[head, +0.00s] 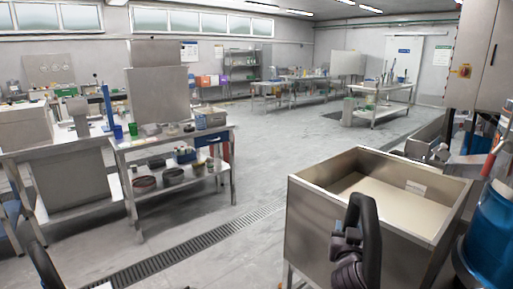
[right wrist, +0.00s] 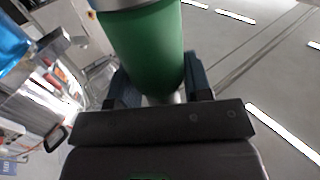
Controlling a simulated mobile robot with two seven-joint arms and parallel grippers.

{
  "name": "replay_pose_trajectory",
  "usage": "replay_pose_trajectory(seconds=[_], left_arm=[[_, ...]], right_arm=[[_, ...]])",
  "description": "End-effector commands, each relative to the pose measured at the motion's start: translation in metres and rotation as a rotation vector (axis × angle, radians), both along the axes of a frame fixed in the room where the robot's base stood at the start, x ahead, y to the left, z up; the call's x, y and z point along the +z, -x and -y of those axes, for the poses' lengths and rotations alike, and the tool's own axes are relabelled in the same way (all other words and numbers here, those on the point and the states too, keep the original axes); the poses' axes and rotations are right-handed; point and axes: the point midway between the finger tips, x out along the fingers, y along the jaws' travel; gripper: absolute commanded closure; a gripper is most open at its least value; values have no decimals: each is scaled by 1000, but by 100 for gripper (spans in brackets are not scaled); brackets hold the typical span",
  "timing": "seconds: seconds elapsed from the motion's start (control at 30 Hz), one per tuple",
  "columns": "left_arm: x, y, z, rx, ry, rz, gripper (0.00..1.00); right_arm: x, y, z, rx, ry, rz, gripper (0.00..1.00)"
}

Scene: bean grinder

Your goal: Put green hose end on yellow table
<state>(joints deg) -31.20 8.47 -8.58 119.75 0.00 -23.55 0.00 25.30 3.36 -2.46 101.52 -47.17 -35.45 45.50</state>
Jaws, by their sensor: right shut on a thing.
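In the right wrist view, a thick green cylinder, the green hose end (right wrist: 143,45), with a pale band at its top, sits between the two dark fingers of my right gripper (right wrist: 160,84). The gripper is shut on it. In the head view, dark parts of my right arm and gripper (head: 350,245) show in front of the steel tub; the hose end cannot be made out there. I cannot pick out a clearly yellow table in either view. My left gripper is not in view.
The open steel tub (head: 325,215) with a beige inside stands close in front. A blue barrel (head: 490,235) is at the right edge. A steel workbench (head: 160,143) with tools stands at left. The grey floor between is clear, crossed by a drain grate (head: 180,248).

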Motion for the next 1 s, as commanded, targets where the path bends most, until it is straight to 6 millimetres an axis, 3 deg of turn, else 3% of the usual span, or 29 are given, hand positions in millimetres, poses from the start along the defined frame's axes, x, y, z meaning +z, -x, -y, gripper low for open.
replay_pose_trajectory(seconds=[0.03,0.1,0.3,0.6,0.8,1.0], left_arm=[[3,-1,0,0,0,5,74],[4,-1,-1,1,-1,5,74],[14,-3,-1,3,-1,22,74],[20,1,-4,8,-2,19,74],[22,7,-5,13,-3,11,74],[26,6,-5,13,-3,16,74]], right_arm=[[15,13,0,16,6,9,100],[27,30,-3,42,7,8,100],[47,93,-18,143,4,5,100],[37,180,-37,277,-2,0,100],[14,205,-34,289,-3,0,100],[3,214,-29,282,-4,3,100]])
